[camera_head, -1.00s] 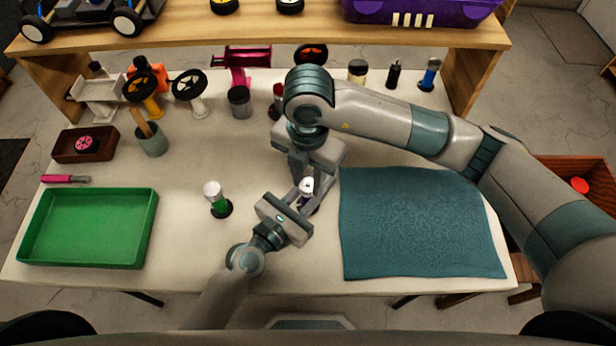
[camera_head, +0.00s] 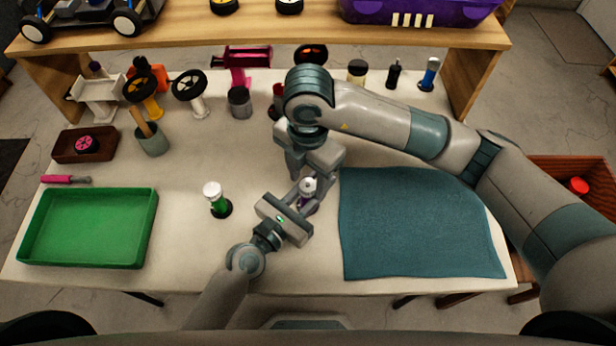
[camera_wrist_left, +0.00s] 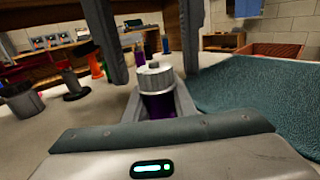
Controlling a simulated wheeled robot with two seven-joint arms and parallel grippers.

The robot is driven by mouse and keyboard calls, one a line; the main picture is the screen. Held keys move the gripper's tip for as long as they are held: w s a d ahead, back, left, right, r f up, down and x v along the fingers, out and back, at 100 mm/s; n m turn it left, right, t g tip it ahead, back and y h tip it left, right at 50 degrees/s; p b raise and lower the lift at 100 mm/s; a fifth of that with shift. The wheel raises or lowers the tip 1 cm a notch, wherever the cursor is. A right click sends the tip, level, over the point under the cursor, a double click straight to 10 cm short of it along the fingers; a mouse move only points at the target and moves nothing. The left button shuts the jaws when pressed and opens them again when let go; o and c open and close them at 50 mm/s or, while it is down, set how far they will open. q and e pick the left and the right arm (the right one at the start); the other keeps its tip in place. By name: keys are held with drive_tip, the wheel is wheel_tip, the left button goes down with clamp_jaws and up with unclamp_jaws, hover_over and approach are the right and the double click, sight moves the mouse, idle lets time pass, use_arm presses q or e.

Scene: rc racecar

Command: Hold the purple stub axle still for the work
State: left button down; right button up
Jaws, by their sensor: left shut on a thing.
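The purple stub axle (camera_wrist_left: 165,103) stands upright with a ribbed silver-grey piece on its top. In the head view its purple part (camera_head: 304,203) shows only as a small patch between my grippers. My left gripper (camera_head: 301,203) reaches in from the front and is shut on the axle, with a finger on each side in the left wrist view (camera_wrist_left: 163,103). My right gripper (camera_head: 305,178) points down from above. In the left wrist view its two dark fingers (camera_wrist_left: 152,50) hang wide apart above and around the axle's top; I cannot tell whether they touch it.
A teal mat (camera_head: 420,225) lies to the right. A green-and-white stub axle (camera_head: 216,200) stands to the left, beyond it a green tray (camera_head: 150,235). Several parts and a grey cup (camera_head: 152,141) stand toward the back, before a wooden shelf (camera_head: 270,28).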

sight(308, 183)
wheel_tip(308, 183, up, 12)
idle(0.9)
use_arm(q)
drive_tip(key=c, duration=1.4)
unclamp_jaws()
drive_tip(key=v, duration=1.1)
drive_tip(key=shift+s+a, duration=0.35)
drive_tip(key=shift+s, duration=0.05)
drive_tip(key=shift+r, duration=0.15)
